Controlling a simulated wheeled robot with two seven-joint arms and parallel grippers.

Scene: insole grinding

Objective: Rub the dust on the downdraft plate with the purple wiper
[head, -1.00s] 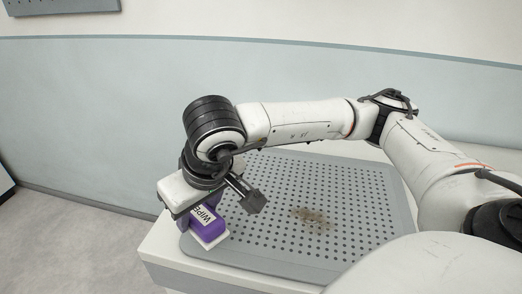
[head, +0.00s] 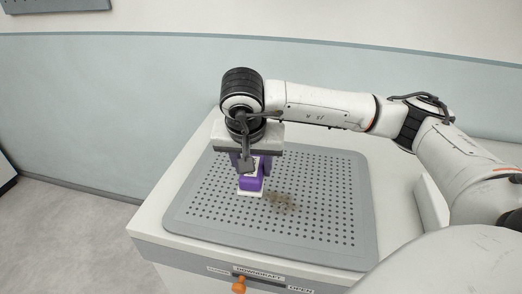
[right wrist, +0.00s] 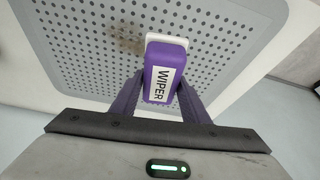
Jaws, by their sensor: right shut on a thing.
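The purple wiper (head: 252,183) with a white pad is held in my right gripper (head: 251,172), which is shut on it. The wiper also shows in the right wrist view (right wrist: 161,88), between the purple fingers, with its WIPER label facing the camera. The brown dust patch (head: 280,200) lies on the grey perforated downdraft plate (head: 200,229), just right of the wiper in the head view. In the right wrist view the dust (right wrist: 127,40) is beside the pad's upper left. I cannot tell whether the pad touches the plate. My left gripper is not in view.
The plate sits on a white bench (head: 163,199). An orange knob (head: 239,285) and DOWNDRAFT and OPEN labels are on the bench front. The plate around the dust is clear.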

